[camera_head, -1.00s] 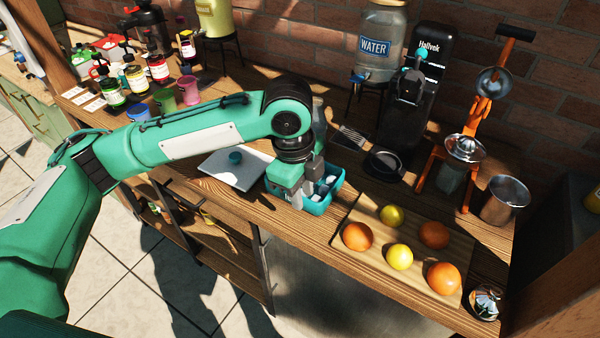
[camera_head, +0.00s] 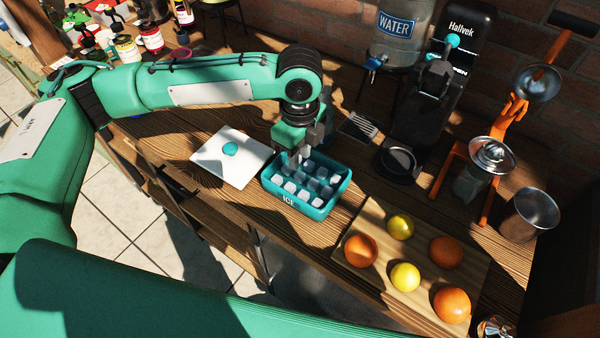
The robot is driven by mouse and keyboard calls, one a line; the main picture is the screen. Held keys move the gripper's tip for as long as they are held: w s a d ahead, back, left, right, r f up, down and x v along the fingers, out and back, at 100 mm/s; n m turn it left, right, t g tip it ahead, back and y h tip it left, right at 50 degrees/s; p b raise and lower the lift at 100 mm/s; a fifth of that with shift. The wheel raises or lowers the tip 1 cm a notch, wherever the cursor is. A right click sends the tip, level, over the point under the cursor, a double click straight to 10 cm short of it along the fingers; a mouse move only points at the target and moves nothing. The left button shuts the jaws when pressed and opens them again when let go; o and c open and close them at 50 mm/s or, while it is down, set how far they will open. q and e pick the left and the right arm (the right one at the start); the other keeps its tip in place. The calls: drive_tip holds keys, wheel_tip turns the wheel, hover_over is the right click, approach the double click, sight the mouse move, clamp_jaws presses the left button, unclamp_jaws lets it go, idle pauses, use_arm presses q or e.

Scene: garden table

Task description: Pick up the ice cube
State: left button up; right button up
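A teal tray marked ICE (camera_head: 317,213) stands on the wooden counter and holds several pale ice cubes (camera_head: 290,187) in rows. My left gripper (camera_head: 300,160) comes down from above at the tray's back left part, with its fingertips at or just above the cubes. The fingers are small and partly in shadow, so I cannot tell whether they are open or shut or whether a cube is between them. My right gripper is not in view.
A white lid with a teal knob (camera_head: 231,149) lies left of the tray. A cutting board (camera_head: 376,283) with oranges and lemons is to the right. A black machine (camera_head: 440,105), a water dispenser (camera_head: 398,40), an orange juicer (camera_head: 490,150) and a metal cup (camera_head: 530,214) stand behind.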

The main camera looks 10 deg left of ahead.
sight(300, 174)
use_arm(q)
drive_tip(key=shift+f, duration=1.05)
wheel_tip(300, 174, down, 4)
drive_tip(key=shift+w+r+p, duration=0.1)
drive_tip(key=shift+r+p, duration=0.1)
drive_tip(key=shift+p, duration=0.4)
drive_tip(key=shift+f, duration=0.3)
clamp_jaws()
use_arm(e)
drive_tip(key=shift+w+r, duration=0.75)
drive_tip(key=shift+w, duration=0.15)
